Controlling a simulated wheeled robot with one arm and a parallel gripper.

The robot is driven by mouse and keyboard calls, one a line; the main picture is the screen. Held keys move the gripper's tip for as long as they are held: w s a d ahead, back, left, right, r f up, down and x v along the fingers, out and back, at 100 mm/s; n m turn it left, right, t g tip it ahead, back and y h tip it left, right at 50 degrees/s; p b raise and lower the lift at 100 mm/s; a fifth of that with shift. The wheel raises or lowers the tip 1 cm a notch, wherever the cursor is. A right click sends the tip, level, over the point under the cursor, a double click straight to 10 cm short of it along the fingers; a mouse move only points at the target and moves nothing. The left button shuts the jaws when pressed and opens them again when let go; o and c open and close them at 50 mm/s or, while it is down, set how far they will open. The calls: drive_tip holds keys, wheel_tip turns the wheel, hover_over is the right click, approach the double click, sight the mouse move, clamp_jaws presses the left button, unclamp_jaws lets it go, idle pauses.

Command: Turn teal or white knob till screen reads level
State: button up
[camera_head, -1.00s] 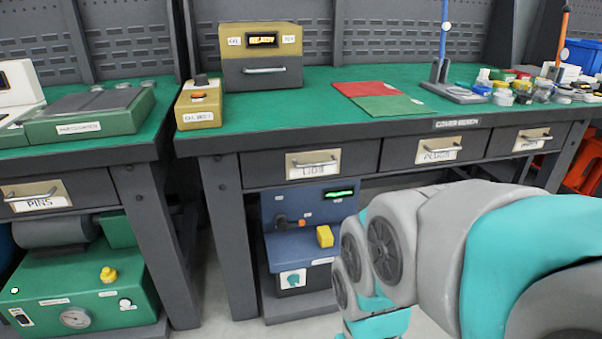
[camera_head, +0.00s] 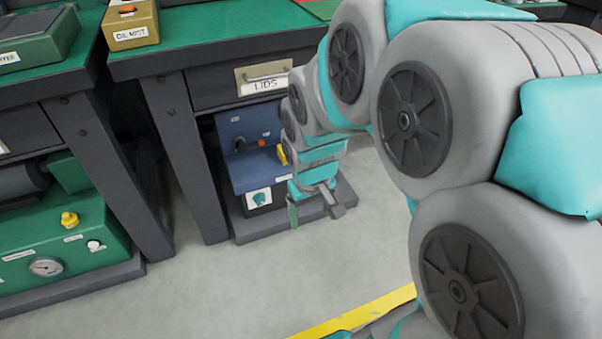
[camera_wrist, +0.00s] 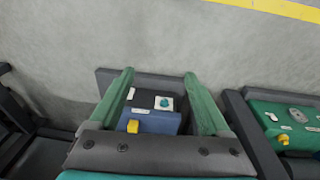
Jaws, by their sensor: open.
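The teal knob (camera_head: 259,198) sits on a white plate low on the front of a blue machine (camera_head: 258,170) under the bench. It also shows in the wrist view (camera_wrist: 165,102), between my fingers in the picture. My gripper (camera_head: 316,212) is open and empty, in front of and right of the knob in the head view, apart from it. Its two green fingers also show in the wrist view (camera_wrist: 159,76). A white knob (camera_head: 94,245) is on the green machine at left. The blue machine's screen is hidden behind my arm, so its reading cannot be seen.
The green machine (camera_head: 40,235) carries a yellow knob (camera_head: 69,219) and a gauge (camera_head: 46,266). A yellow block (camera_wrist: 133,126) projects from the blue machine. A bench leg (camera_head: 188,160) stands left of it. The floor in front is clear, with a yellow stripe (camera_head: 360,312).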

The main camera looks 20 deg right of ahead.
drive_tip(key=w+d+f+t+b, duration=0.2)
drive_tip(key=w+d+f+t, duration=0.25)
drive_tip(key=w+f, duration=0.85)
drive_tip(key=w+d+f+t+b, duration=0.1)
drive_tip(key=w+d+f+t, duration=0.4)
drive_tip(key=w, duration=1.2)
drive_tip(key=w+d+f+t+y+b, duration=0.1)
drive_tip(key=w+d+f, duration=0.1)
drive_tip(key=f, duration=0.5)
drive_tip(key=w+d+f+t+b, duration=0.1)
drive_tip(key=d+f+t, duration=0.15)
drive_tip(key=f, duration=0.45)
drive_tip(key=s+d+f+m+t+h+b, duration=0.1)
drive_tip(key=s+d+f+m+t, duration=0.25)
drive_tip(key=s+f, duration=0.35)
drive_tip(key=shift+n, duration=0.25)
drive_tip(key=shift+w+d+f+b, duration=0.15)
drive_tip(key=shift+w+b, duration=0.05)
drive_tip(key=shift+w, duration=1.3)
drive_tip(key=shift+w+d+f+b, duration=0.1)
drive_tip(key=shift+w+f+b, duration=0.15)
drive_tip(key=shift+w, duration=1.25)
drive_tip(key=shift+w+d+f+b, duration=0.1)
drive_tip(key=shift+w+d+b, duration=0.1)
drive_tip(key=shift+w, duration=1.3)
clamp_jaws()
